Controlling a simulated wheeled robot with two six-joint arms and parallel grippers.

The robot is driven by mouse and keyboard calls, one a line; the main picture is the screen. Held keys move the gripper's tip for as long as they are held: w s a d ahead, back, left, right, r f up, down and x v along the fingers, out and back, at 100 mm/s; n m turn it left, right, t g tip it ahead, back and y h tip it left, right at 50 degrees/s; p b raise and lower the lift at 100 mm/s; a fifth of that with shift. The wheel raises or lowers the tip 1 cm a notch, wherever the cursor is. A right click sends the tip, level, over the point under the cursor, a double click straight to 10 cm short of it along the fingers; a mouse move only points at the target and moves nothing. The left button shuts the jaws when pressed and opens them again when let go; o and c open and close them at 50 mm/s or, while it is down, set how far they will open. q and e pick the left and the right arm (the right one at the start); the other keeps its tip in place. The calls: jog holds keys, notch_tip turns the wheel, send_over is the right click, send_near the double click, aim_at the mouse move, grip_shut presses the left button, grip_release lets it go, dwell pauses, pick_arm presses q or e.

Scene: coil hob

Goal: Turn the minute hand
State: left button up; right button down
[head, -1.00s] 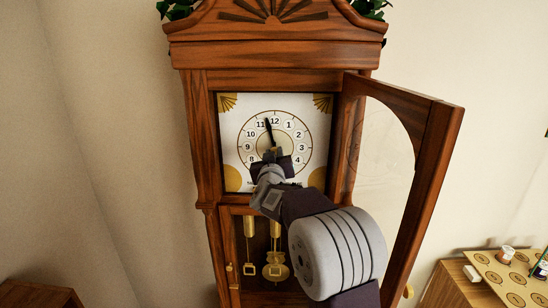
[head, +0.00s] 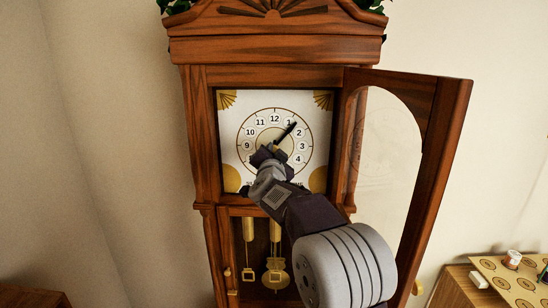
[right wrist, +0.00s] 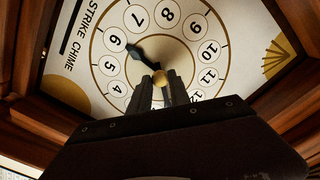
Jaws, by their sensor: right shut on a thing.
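The clock dial (head: 246,122) is white with black numbers inside an open case. The dark minute hand (head: 288,131) points between 1 and 2 in the head view. My right gripper (head: 270,152) is at the dial's centre, shut on the minute hand near its hub; the head view hides the exact contact. A short dark hour hand (right wrist: 138,53) there points near 6. My left gripper is not in view.
The clock's glazed wooden door (head: 440,150) stands open to the right, beside my right arm. The pendulum (head: 275,275) and weights hang below the dial. A low cabinet (head: 465,285) with small items stands at the lower right.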

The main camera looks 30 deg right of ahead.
jog(key=m+b, duration=0.2)
jog(key=m, duration=0.3)
jog(key=shift+f+m, duration=0.1)
jog(key=shift+m, duration=0.2)
jog(key=shift+m+b, duration=0.7)
jog(key=shift+m, duration=1.4)
jog(key=c, duration=1.2)
grip_release()
jog(key=shift+c, duration=0.2)
jog(key=b+v, duration=0.1)
jog(key=v, duration=0.8)
jog(key=shift+b, duration=0.4)
